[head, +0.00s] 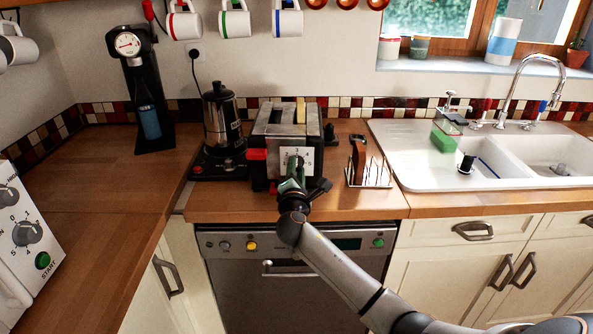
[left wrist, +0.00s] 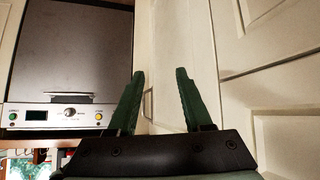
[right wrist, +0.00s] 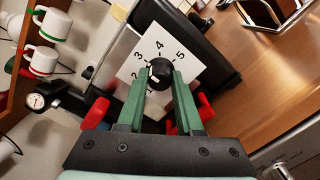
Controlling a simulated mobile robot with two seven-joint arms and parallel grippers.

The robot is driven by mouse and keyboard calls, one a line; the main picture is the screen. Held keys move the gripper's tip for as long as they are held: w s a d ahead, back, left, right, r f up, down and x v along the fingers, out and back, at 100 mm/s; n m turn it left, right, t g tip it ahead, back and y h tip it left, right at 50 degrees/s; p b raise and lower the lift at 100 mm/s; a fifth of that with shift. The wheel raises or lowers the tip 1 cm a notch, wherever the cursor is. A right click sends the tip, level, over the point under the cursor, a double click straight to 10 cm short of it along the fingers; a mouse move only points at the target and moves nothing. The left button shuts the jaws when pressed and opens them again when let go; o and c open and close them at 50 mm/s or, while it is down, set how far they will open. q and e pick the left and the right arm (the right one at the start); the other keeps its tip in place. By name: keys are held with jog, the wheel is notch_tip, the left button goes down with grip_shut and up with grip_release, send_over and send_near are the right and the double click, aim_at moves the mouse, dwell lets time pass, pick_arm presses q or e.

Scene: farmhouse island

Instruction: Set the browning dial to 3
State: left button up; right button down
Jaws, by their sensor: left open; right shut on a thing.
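The toaster (head: 268,140) stands on the counter, with a slice of bread showing in its top. Its white dial plate (head: 309,154) faces front; the right wrist view shows printed numbers up to 5 around the black browning dial (right wrist: 161,72). The dial's white mark points to the lower left of that picture, on the low-number side; its exact number is hard to read. My right gripper (right wrist: 161,77) is shut on the dial, one finger on each side. My left gripper (left wrist: 160,75) is open and empty, facing the cabinet fronts; it is outside the head view.
Red levers (right wrist: 205,112) sit close to my right fingers. A coffee maker (head: 222,122) stands left of the toaster and a toast rack (head: 371,170) right of it. The sink (head: 500,150) is farther right. The left counter (head: 110,190) is mostly clear.

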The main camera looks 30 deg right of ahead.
jog(key=c, duration=0.6)
grip_release()
jog(key=v, duration=1.2)
jog(key=shift+s+a, duration=0.1)
jog(key=shift+s, duration=0.15)
